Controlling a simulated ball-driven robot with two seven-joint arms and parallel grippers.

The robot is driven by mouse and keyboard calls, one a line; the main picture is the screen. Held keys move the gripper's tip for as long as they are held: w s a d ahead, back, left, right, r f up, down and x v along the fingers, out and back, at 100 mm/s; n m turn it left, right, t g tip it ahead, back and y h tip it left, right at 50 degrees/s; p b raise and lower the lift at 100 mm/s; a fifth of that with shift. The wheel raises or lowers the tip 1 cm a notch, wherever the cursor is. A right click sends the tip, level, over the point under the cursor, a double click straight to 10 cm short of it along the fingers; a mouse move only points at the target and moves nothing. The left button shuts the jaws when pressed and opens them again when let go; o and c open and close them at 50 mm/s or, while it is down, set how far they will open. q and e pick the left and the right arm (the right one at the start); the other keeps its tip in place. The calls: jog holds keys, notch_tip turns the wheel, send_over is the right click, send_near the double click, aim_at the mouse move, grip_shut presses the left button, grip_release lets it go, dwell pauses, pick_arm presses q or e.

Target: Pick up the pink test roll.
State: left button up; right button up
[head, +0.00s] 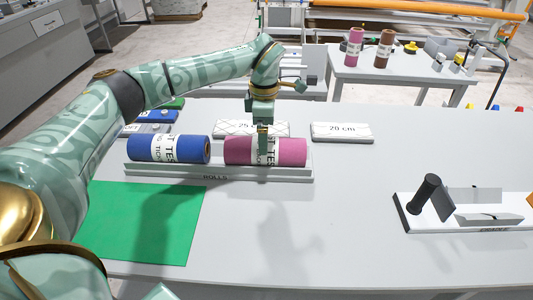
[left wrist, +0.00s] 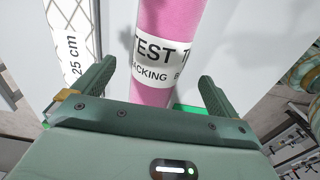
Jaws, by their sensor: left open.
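The pink test roll (head: 290,151) lies on its side in the grey tray labelled ROLLS (head: 240,177), with a white printed band around its middle. My left gripper (head: 263,143) is above the roll's middle, pointing down. In the left wrist view, the pink roll (left wrist: 168,25) with its TEST band runs between the two spread fingers of the left gripper (left wrist: 155,85), which is open. I cannot tell whether the fingers touch the roll. My right gripper is not in view.
A blue roll (head: 150,149) lies left of the pink one in the same tray. Behind stand white blocks, one marked 20 cm (head: 342,132). A green mat (head: 150,225) lies in front. A holder with a black cylinder (head: 427,190) is at right. The table's middle front is clear.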

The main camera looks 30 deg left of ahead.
pick_arm(q)
notch_tip(320, 180, down, 5)
jog(key=shift+w+f+b, duration=0.1)
jog(key=shift+f+b, duration=0.1)
jog(key=shift+b, duration=0.8)
jog(key=shift+r, duration=0.1)
jog(key=shift+c, duration=0.7)
jog(key=c, duration=1.1)
jog(key=shift+c, duration=0.2)
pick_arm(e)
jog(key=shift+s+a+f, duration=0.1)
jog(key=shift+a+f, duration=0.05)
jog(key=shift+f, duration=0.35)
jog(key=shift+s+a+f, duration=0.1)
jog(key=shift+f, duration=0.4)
pick_arm(q)
jog(key=shift+r, duration=0.1)
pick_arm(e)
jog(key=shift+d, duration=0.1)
